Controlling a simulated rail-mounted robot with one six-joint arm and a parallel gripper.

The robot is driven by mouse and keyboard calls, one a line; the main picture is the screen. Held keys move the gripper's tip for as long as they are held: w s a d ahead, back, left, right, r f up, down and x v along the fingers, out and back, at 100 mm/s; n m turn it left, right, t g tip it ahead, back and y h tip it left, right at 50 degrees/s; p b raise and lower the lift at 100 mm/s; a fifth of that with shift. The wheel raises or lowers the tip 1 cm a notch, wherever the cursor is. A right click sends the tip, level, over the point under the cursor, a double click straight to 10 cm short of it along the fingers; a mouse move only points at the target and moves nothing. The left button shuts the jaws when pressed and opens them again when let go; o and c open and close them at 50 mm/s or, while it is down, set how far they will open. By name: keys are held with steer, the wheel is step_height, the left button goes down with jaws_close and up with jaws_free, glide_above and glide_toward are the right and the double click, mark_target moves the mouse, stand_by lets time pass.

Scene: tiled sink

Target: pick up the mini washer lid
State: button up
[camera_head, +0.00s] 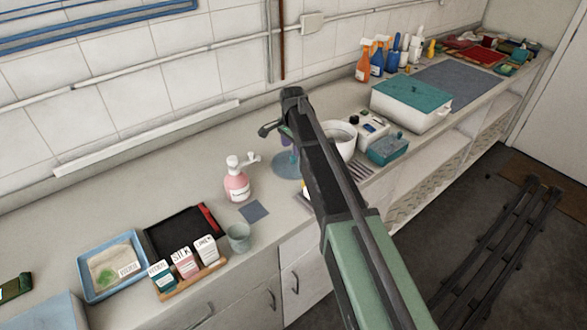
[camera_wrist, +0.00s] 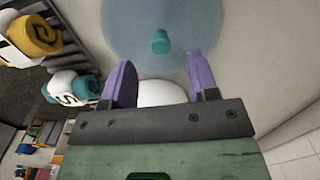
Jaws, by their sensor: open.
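The mini washer lid (camera_wrist: 125,30) is a translucent blue disc with a teal knob (camera_wrist: 160,41) at its middle in the wrist view. In the head view the lid (camera_head: 284,168) lies on the counter, partly hidden by my arm. My gripper (camera_wrist: 158,60) is open, its two purple fingers spread. The knob appears just beyond the fingertips and between them, with nothing held. In the head view my gripper (camera_head: 287,138) is mostly hidden by the arm, over the lid's far side. A white tub (camera_head: 343,139), perhaps the washer, stands right of the lid.
A pink soap bottle (camera_head: 237,184) stands left of the lid. A small white appliance (camera_head: 370,130), a teal box (camera_head: 389,149) and a large white bin with a teal lid (camera_head: 411,102) stand to the right. Yellow and teal rolls (camera_wrist: 35,36) show at the wrist view's left.

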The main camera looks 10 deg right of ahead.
mark_target(293, 161)
step_height(293, 161, down, 5)
steer(key=b, duration=0.3)
steer(key=shift+w+d+b, duration=0.1)
steer(key=shift+b, duration=0.25)
steer(key=shift+r, duration=0.3)
jaws_close()
steer(key=shift+r+p, duration=0.1)
steer(key=shift+p, duration=0.25)
